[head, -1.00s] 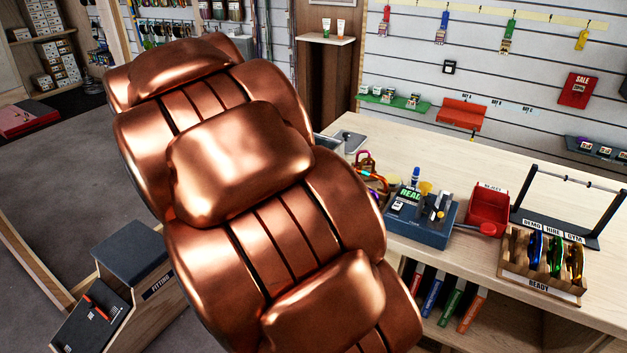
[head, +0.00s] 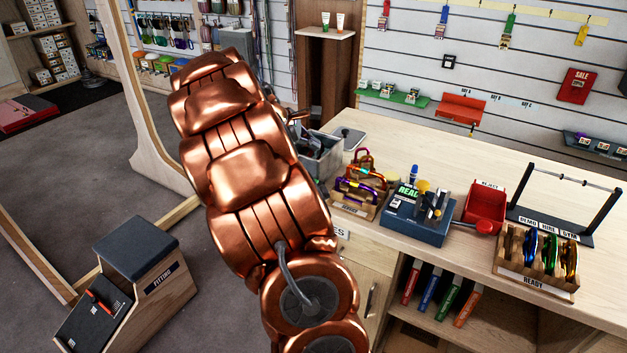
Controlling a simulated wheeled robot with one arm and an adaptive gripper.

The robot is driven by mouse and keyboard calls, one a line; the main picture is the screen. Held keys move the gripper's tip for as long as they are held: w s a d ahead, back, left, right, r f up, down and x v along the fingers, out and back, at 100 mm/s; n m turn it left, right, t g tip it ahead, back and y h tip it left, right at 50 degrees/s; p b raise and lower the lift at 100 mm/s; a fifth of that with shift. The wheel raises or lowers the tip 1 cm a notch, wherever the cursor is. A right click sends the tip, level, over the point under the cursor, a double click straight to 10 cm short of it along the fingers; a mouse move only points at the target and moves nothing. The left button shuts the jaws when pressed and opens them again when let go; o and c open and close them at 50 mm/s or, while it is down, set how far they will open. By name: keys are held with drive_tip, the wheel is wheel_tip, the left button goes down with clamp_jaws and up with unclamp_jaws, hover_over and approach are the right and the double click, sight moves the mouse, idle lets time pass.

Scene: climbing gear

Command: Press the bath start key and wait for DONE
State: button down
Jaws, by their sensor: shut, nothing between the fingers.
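My gripper (head: 309,137) shows small and dark past the far end of my copper arm, over a grey open box (head: 322,165) at the counter's left end. It is partly hidden by the arm, and its fingers look shut and empty. A grey lid or plate (head: 348,138) is beside the box. A small display with green lettering (head: 407,190), beginning "REA", stands at the blue tool holder (head: 418,228); its end is covered by tools. I cannot make out a start key or the word DONE. Whether the grey box is the bath is unclear.
A wooden rack of coloured carabiners (head: 360,200) stands right of my arm. A red bin (head: 484,208), a READY rack (head: 537,268) and a dark bar stand (head: 560,228) are farther right. The counter behind them is clear (head: 440,150). A FITTING step (head: 140,265) stands on the floor.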

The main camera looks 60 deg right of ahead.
wheel_tip(320, 180, down, 8)
drive_tip(key=b, duration=0.5)
drive_tip(key=shift+f, duration=0.45)
idle(1.3)
drive_tip(key=shift+f, duration=0.4)
drive_tip(key=shift+f+b, duration=0.45)
idle(0.7)
drive_tip(key=shift+r, duration=0.15)
drive_tip(key=shift+r+p, duration=0.65)
drive_tip(key=shift+r, duration=0.1)
drive_tip(key=shift+r, duration=0.1)
